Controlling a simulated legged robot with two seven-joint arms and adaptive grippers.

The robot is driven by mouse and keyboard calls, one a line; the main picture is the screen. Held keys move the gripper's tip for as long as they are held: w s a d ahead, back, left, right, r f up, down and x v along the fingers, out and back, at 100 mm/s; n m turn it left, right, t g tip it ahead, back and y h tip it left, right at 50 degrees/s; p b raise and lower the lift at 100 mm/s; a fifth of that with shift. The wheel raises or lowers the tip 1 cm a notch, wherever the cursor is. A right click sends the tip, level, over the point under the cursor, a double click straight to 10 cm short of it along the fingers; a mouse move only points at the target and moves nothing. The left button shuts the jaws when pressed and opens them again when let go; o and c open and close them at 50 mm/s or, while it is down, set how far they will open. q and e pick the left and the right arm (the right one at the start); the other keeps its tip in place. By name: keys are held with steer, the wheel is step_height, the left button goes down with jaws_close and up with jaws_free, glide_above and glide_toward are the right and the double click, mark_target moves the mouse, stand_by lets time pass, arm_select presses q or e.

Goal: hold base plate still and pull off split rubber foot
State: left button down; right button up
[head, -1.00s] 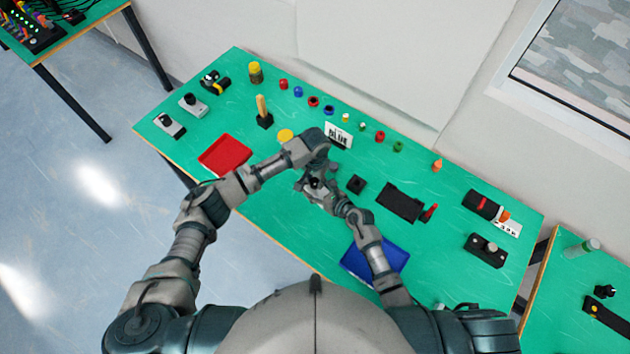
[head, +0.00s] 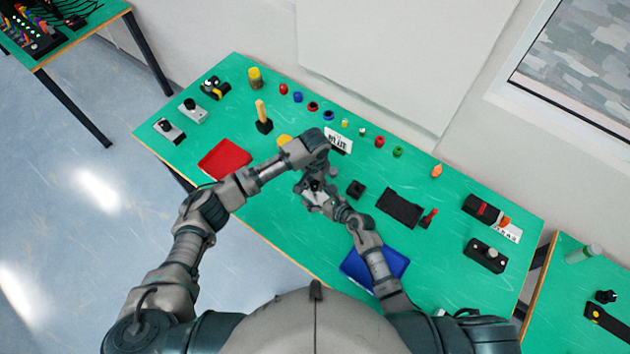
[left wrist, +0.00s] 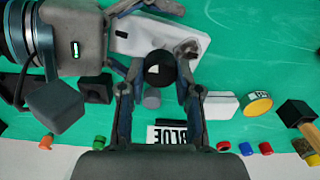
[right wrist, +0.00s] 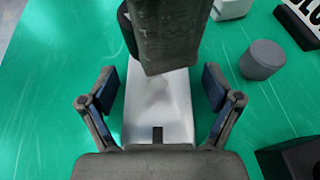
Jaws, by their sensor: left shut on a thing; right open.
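The base plate (right wrist: 158,100) is a light grey slab with a dark slot at its near end. In the left wrist view (left wrist: 150,35) it lies beyond a round black piece (left wrist: 160,68) with a white mark, which appears to be the rubber foot; its split cannot be made out. My left gripper (left wrist: 160,82) is shut on this black piece, against the plate. My right gripper (right wrist: 158,92) is open, a finger on each side of the plate, with gaps to both. In the head view both grippers meet mid-table and mostly hide the plate.
A red tray (head: 224,160) lies left and a blue tray (head: 390,262) lies near my right forearm. A short grey cylinder (right wrist: 262,58) and a BLUE sign (left wrist: 172,134) stand close by. A black block (head: 356,189) and black tray (head: 400,208) are to the right.

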steer(key=v, duration=1.2)
steer(key=shift+d, duration=0.1)
steer(key=shift+f, duration=0.1)
